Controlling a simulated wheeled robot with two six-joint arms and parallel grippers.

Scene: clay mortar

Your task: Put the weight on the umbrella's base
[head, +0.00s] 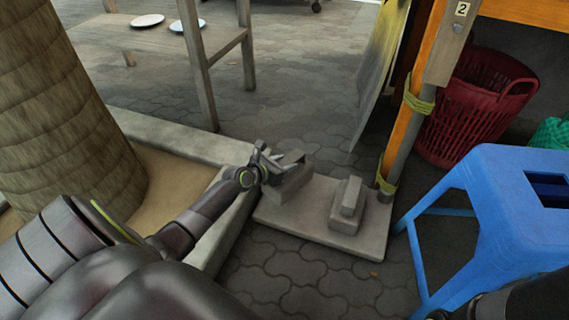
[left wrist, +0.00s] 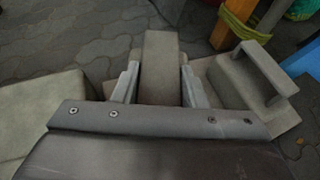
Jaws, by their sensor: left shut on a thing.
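My left gripper (head: 268,168) is shut on the grey handle of a block-shaped weight (head: 291,186). In the left wrist view the weight's handle (left wrist: 161,65) lies between the two fingers (left wrist: 160,90). The held weight is over the left end of the umbrella's base (head: 310,232), a flat grey slab; I cannot tell whether it touches it. A second, similar weight (head: 347,210) stands on the slab's right part, and also shows in the left wrist view (left wrist: 238,85). Part of my right arm shows at the bottom right; its fingers are not clear.
The umbrella pole (head: 403,140), with yellow-green ties, rises behind the slab's right end. A blue stool (head: 510,200) stands at right, a red basket (head: 480,110) behind it. A stone curb (head: 175,135) and a trunk (head: 60,110) are at left. Paving in front is clear.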

